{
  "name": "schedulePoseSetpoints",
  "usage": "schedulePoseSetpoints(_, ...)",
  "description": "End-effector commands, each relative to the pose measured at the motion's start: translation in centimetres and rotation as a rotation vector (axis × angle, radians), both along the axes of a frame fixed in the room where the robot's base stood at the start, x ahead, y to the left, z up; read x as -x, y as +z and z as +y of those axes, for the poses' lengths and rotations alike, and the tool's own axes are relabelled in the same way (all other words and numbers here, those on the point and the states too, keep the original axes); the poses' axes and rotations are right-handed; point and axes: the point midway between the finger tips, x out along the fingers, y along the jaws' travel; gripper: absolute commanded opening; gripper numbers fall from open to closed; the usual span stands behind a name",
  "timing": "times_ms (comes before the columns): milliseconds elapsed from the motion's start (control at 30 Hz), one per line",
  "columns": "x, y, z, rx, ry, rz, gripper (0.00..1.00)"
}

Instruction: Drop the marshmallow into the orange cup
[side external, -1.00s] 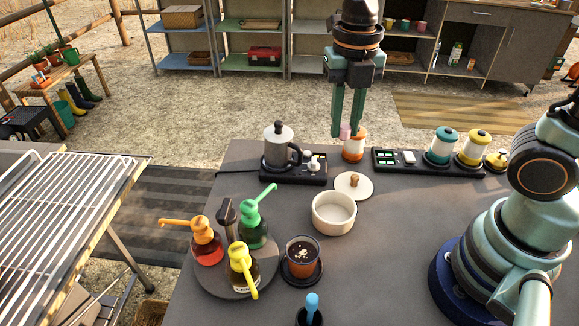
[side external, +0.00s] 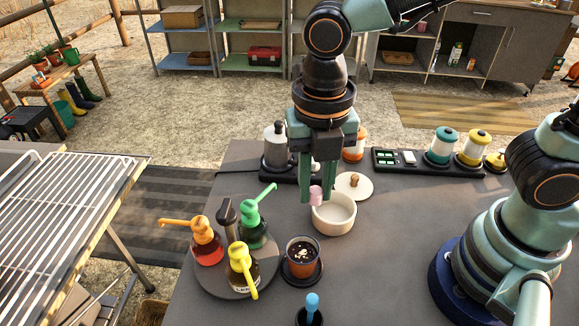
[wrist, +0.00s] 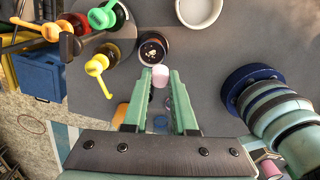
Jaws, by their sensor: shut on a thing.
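My gripper (side external: 317,197) is shut on the pink marshmallow (side external: 315,196) and points down. In the side view it hangs in front of the left rim of the cream bowl. In the wrist view the marshmallow (wrist: 160,77) sits between the fingertips. In the wrist view the cup (wrist: 153,48) shows just beyond the fingertips, a little left of the marshmallow.
The cream bowl (side external: 344,225) stands behind the cup, its lid (side external: 361,187) beside it. Pump bottles, orange (side external: 206,240), green (side external: 252,225) and yellow (side external: 240,265), stand left of the cup. A blue-handled item (side external: 312,304) stands in front. The table right of the cup is clear.

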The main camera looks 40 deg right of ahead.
Motion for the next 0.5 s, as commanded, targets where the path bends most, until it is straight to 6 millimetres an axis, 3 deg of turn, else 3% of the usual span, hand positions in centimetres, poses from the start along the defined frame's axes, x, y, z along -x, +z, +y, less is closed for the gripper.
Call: schedulePoseSetpoints(500,0.3,-4.8,0.2,0.002,0.0,0.002,0.0)
